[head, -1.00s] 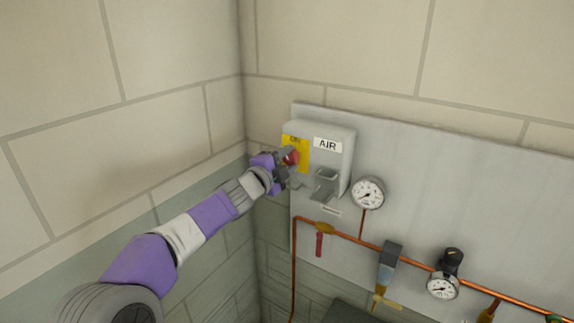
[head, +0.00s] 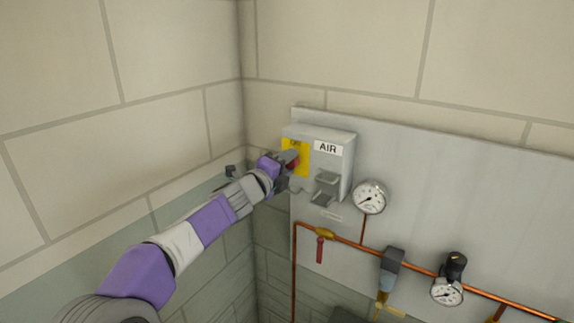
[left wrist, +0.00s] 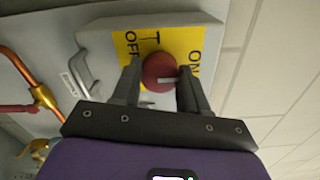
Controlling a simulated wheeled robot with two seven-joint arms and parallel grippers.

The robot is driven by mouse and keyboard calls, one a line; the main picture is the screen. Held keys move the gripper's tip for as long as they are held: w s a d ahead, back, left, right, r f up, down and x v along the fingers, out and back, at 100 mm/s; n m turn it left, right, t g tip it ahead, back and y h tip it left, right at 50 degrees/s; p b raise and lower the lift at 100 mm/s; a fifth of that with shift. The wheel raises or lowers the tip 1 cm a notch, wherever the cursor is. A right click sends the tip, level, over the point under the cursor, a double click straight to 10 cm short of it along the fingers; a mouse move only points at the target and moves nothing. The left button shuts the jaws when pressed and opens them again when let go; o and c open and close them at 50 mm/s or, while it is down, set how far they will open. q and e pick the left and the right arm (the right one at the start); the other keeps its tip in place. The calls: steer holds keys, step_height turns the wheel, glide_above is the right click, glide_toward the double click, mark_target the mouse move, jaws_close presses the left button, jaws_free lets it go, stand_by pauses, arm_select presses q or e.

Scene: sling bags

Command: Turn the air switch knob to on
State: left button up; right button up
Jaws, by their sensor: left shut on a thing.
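The grey air switch box (head: 343,170) with an AIR label hangs on the panel by the wall corner. Its yellow plate (head: 300,147) carries a red knob (head: 293,164), mostly covered by my left gripper (head: 289,160). In the left wrist view the round red knob (left wrist: 158,68) sits between the two dark fingers of my left gripper (left wrist: 160,72), which is shut on it. The white mark on the knob points toward the ON side of the yellow plate (left wrist: 192,40); OFF is printed on the opposite side. My right gripper is not in view.
A pressure gauge (head: 369,198) sits right of the box. A copper pipe (head: 345,241) with a red-handled valve (head: 320,250) runs below, with a filter (head: 391,264) and a second gauge (head: 447,292) further right. The left wall is bare.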

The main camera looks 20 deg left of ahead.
arm_select(q)
steer(key=o, duration=1.1)
steer(key=shift+c, duration=0.2)
steer(key=s+a, duration=0.1)
steer(key=s, duration=0.6)
steer(key=shift+s, duration=0.3)
